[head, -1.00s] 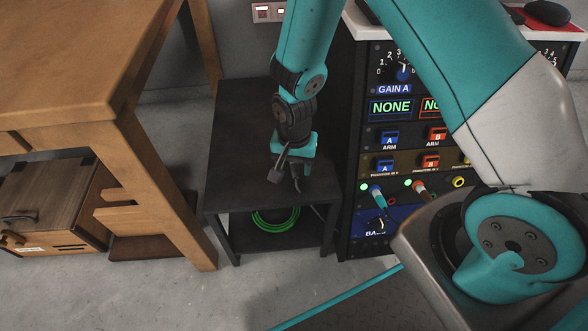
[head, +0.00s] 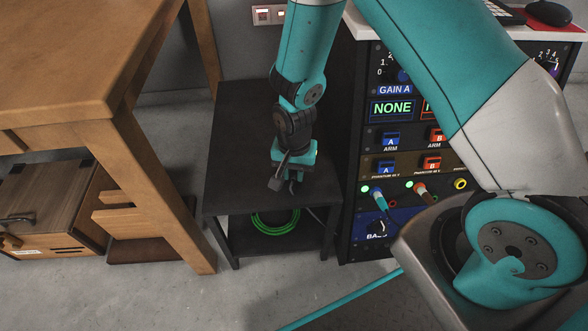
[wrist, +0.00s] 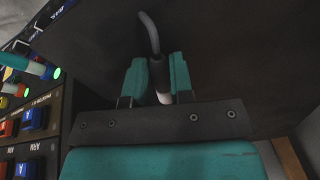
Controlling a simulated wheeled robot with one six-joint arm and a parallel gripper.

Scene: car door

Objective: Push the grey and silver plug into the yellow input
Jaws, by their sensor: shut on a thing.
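My gripper (wrist: 157,68) is shut on the grey and silver plug (wrist: 164,97). In the wrist view, the plug's pale end shows between the two teal fingers, and its grey cable (wrist: 150,33) bends up and away. In the head view, my gripper (head: 292,186) points down just above the low black table. The plug is too small to make out clearly there. The yellow input (head: 460,184) is on the lower part of the rack panel, well to the right of my gripper. It is right of the blue and red inputs and looks empty.
A teal plug (head: 378,198) and a red-ringed plug (head: 425,193) sit in neighbouring inputs beside green lights. The black rack (head: 352,205) stands right of the low black table (head: 240,150). A coiled green cable (head: 275,228) lies on its lower shelf. A wooden table (head: 90,60) is left.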

